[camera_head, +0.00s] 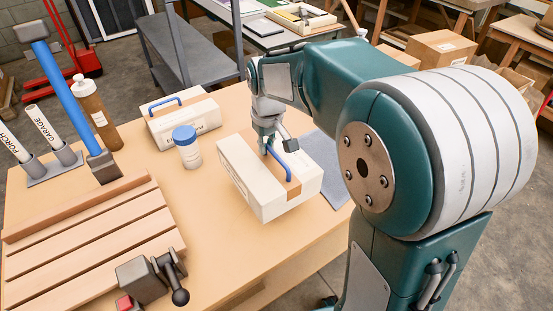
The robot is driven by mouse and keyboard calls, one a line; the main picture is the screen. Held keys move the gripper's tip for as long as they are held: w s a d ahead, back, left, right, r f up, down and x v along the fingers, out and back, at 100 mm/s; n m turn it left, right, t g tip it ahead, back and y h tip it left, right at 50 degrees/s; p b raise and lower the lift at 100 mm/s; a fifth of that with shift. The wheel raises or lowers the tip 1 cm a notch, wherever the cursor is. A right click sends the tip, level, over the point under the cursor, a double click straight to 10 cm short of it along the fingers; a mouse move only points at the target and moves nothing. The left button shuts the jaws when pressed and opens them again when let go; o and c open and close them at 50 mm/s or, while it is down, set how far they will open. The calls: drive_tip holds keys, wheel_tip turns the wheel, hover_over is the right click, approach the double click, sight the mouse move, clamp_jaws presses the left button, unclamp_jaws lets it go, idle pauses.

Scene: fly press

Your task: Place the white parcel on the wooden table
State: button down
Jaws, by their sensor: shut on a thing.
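A white parcel (258,188) with a brown tape strip and a blue handle (281,163) is at the middle of the wooden table (190,215). My gripper (267,150) is above the parcel, pointing down, and is shut on its blue handle. The parcel hangs over or stands on the table; I cannot tell whether its underside touches the wood. The fingertips are small and partly hidden by the handle. A second white box (185,122) with a blue handle and a label stands behind it to the left.
A white jar with a blue lid (187,148) stands left of the parcel. A grey mat (325,160) lies to the right. At left are a slatted wooden board (90,240), a brown bottle (95,115), a blue-handled tool (68,85) and labelled tubes (40,130). A clamp (150,280) is in front.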

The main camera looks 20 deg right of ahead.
drive_tip(key=shift+w+d+f, duration=0.15)
drive_tip(key=shift+d+f, duration=0.75)
drive_tip(key=shift+f, duration=0.1)
drive_tip(key=shift+d+f, duration=0.15)
drive_tip(key=shift+f, duration=0.85)
drive_tip(key=shift+d+f, duration=0.15)
drive_tip(key=shift+f, duration=0.8)
drive_tip(key=c, duration=0.7)
unclamp_jaws()
drive_tip(key=shift+f, duration=0.1)
